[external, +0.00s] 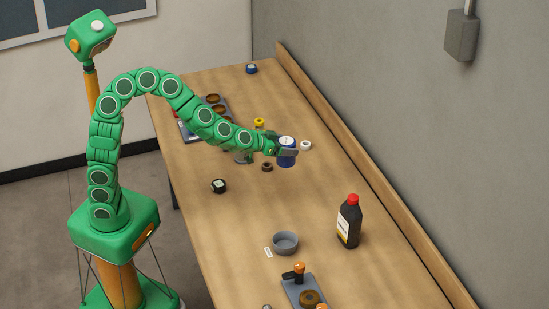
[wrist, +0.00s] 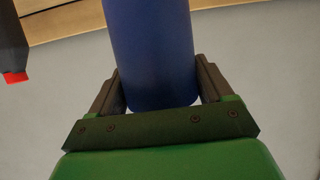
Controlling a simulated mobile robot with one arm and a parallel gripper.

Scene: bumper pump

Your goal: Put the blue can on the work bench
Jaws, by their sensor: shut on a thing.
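The blue can (external: 287,158) has a white top and looks upright in the external view. My gripper (external: 283,151) is shut on it, with a finger along its side. In the wrist view the plain blue side of the can (wrist: 150,50) fills the space between the two fingers of my gripper (wrist: 158,82). The work bench (external: 230,240) is the long wooden table under my arm. The can shows over its middle, toward the wall side. I cannot tell whether its bottom touches the bench top.
A white round piece (external: 306,145) and a brown ring (external: 267,167) are close to the can. A dark bottle with a red cap (external: 349,222), a grey bowl (external: 285,244) and a tray (external: 297,290) stand nearer the front. A wooden ledge (external: 370,170) runs along the wall.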

